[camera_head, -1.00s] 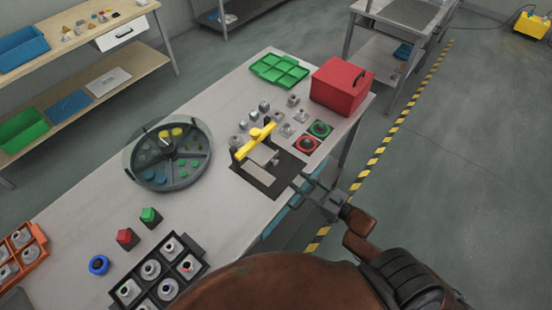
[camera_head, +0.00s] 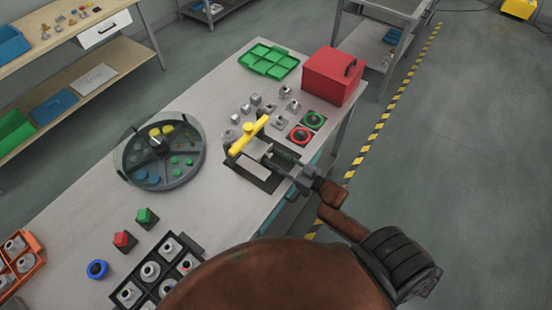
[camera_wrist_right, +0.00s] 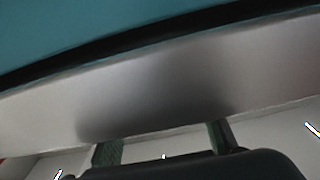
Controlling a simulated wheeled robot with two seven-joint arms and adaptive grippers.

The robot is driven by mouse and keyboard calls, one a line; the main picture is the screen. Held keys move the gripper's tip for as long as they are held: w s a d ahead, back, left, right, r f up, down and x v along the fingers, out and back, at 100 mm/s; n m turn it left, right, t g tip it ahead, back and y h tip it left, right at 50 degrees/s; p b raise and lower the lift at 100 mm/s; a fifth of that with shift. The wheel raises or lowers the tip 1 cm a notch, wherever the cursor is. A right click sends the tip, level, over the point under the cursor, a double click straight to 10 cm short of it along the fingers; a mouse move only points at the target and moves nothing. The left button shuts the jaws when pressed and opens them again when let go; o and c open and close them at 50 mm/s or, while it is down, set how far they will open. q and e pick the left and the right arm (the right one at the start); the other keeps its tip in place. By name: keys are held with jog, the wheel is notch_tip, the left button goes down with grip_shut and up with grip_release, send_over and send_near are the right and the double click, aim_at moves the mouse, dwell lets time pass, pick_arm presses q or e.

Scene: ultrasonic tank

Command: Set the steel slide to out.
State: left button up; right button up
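The fixture has a dark base (camera_head: 232,164) on the grey table, with a yellow bar (camera_head: 247,138) raised across it. A pale grey plate that looks like the steel slide (camera_head: 256,167) lies low in the fixture, in front of the bar. My right gripper (camera_head: 268,158) reaches in from the right with its fingers over the fixture, close to the plate. In the right wrist view its two fingers (camera_wrist_right: 165,143) stand apart, below a broad grey metallic band. Contact with the slide cannot be made out. My left gripper is out of view.
Red and green round pads (camera_head: 300,134) and a red box (camera_head: 333,77) stand beyond the fixture. Small metal parts (camera_head: 250,106) lie behind it. A round divided tray (camera_head: 128,170) is left, and a black rack (camera_head: 190,242) is nearer. Bare table lies between.

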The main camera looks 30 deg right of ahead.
grip_shut()
dwell(0.5)
